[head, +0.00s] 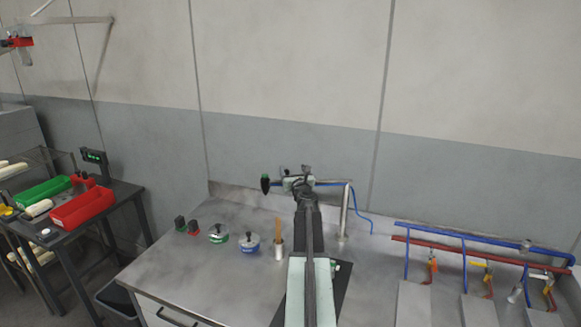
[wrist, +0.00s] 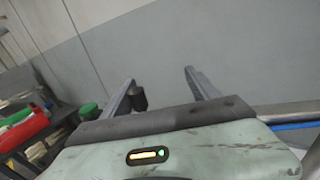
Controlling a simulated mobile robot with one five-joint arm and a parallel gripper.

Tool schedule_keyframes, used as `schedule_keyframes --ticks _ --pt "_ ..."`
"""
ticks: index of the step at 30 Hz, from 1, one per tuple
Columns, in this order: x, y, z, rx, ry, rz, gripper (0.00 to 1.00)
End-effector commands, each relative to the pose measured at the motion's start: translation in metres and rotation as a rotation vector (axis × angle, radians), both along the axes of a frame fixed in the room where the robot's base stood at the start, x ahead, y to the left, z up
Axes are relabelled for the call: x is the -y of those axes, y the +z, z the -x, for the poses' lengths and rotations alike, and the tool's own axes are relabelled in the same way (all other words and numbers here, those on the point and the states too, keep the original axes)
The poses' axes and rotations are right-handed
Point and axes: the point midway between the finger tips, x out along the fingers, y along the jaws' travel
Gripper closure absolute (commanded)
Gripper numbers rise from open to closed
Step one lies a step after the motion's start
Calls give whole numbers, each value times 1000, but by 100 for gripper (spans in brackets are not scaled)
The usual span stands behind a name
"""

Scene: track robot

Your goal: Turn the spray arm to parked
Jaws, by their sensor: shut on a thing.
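In the wrist view, a dark cylindrical piece (wrist: 139,99) shows beside the left finger, and part of the blue pipe (wrist: 292,126) shows at the right.
Blue and red pipes with valves (head: 470,245) stand at the right. A side table holds red (head: 82,208) and green trays.

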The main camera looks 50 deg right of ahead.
Motion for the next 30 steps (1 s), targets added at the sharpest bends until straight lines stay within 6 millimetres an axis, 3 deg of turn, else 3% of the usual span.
schedule_keyframes --ticks 1,11,30 --pt "2 0 13 -1 -21 1 60" --pt "-1 0 11 -1 -12 1 60" --pt "-45 0 33 0 -10 0 60"
